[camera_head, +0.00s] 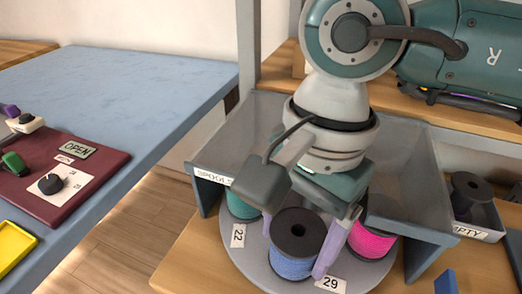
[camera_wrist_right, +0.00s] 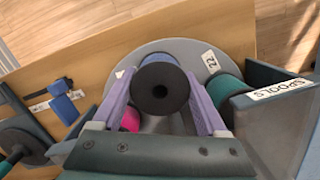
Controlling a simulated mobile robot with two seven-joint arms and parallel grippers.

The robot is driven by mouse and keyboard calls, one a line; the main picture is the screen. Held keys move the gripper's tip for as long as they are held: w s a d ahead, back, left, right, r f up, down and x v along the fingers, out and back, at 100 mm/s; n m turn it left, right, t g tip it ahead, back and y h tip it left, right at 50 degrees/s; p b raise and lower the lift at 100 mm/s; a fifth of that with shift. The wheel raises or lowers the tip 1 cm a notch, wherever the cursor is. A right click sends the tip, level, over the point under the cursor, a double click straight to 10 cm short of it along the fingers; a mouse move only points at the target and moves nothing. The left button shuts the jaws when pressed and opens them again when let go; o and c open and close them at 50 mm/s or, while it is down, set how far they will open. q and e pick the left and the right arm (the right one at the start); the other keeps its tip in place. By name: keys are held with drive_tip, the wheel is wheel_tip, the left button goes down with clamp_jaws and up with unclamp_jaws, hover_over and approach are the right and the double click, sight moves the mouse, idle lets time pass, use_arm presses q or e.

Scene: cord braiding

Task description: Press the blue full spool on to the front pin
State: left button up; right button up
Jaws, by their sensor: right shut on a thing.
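The blue spool (camera_head: 292,266) has black end flanges and blue winding, and is upright at the front of a grey round plate (camera_head: 250,268). My right gripper (camera_head: 296,246) comes from above with its lilac fingers on either side of this spool, shut on it. The right wrist view shows the spool (camera_wrist_right: 161,88) between both fingers. The front pin is hidden, and I cannot tell whether the spool rests on the plate or is slightly above it. My left gripper is out of view.
A pink spool (camera_head: 370,240) and a teal spool (camera_head: 240,207) stand on the plate under a grey housing (camera_head: 440,222). Number tags 22 and 29 lie on the plate. An empty-spool tray (camera_head: 486,222) is at right. A blue table (camera_head: 150,85) with a maroon panel is at left.

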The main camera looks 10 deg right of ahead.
drive_tip(key=shift+f, duration=0.2)
idle(0.4)
drive_tip(key=o, duration=1.3)
drive_tip(key=shift+r, duration=0.15)
drive_tip(key=r+p, duration=0.1)
drive_tip(key=r, duration=0.1)
drive_tip(key=r+p, duration=0.2)
drive_tip(key=r, duration=0.1)
drive_tip(key=shift+w+d+r, duration=0.2)
drive_tip(key=shift+d+r, duration=0.1)
drive_tip(key=shift+r, duration=0.05)
